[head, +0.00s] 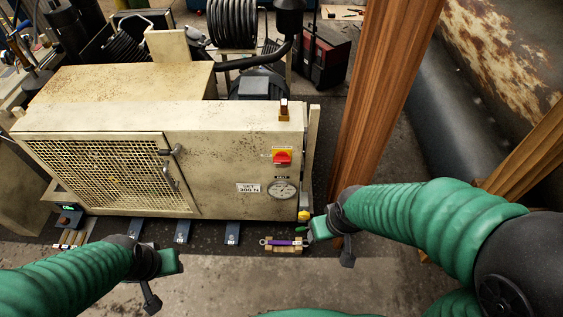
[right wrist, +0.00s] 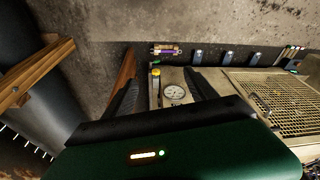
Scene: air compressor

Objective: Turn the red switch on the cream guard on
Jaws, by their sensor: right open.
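The red switch (head: 283,157) sits on a yellow plate on the front of the cream guard (head: 225,165), above a round dial gauge (head: 283,188). My right gripper (head: 316,230) is open and empty, in front of the guard's lower right corner, below and right of the switch and apart from it. In the right wrist view its black fingers (right wrist: 164,82) are spread, with the gauge (right wrist: 174,93) showing between them. The switch is not visible there. My left gripper (head: 166,268) is at lower left in front of the guard, away from the switch; its jaw state is unclear.
A wooden post (head: 375,90) stands just right of the guard. A small block with a purple tool (head: 283,242) lies on the floor by my right gripper. Blue feet (head: 182,231) stick out below the guard. A dark, rusty tank (head: 470,130) is at the right.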

